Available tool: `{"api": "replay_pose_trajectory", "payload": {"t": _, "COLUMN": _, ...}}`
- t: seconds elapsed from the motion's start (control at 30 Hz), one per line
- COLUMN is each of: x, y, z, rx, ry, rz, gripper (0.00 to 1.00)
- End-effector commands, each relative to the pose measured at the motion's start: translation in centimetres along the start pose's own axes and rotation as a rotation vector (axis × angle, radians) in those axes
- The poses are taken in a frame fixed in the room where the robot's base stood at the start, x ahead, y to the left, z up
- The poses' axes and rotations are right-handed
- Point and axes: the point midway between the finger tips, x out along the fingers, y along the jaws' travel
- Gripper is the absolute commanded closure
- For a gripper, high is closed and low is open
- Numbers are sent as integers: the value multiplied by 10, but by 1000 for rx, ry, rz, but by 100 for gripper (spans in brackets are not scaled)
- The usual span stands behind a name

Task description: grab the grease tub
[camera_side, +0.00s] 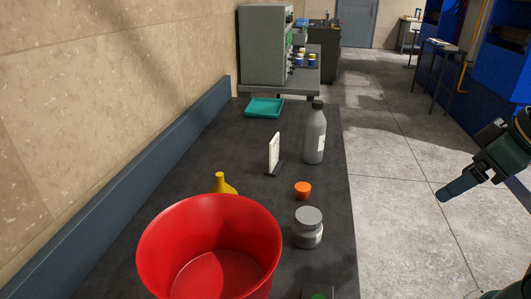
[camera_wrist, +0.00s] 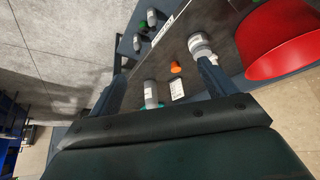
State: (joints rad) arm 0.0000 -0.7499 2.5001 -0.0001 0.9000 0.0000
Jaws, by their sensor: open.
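The grease tub looks to be the squat grey jar (camera_side: 308,230) with a grey lid and pale label, standing upright on the dark bench, right of the red bucket. In the wrist view the jar (camera_wrist: 200,44) shows near the tip of the right-hand finger, beyond it. My gripper (camera_side: 446,192) is at the right of the side view, past the bench edge, with the floor behind it. In the wrist view my gripper (camera_wrist: 161,72) has its fingers wide apart with nothing held between them.
A red bucket (camera_side: 212,225), an orange cup (camera_side: 303,190), a tall grey bottle (camera_side: 315,135), a white upright card (camera_side: 274,153) and a yellow item (camera_side: 222,184) stand around the jar. A teal tray (camera_side: 264,108) lies farther back. A wall borders the bench's left.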

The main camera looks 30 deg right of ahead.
Motion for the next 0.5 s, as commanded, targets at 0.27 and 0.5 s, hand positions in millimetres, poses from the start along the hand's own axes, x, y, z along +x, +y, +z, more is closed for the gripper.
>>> {"api": "replay_pose_trajectory", "payload": {"t": 0.27, "x": 0, "y": 0, "z": 0, "rx": 0, "ry": 0, "rz": 0, "gripper": 12}}
{"api": "replay_pose_trajectory", "payload": {"t": 0.5, "x": 1, "y": -2, "z": -8, "rx": -49, "ry": -17, "rz": -5, "gripper": 12}}
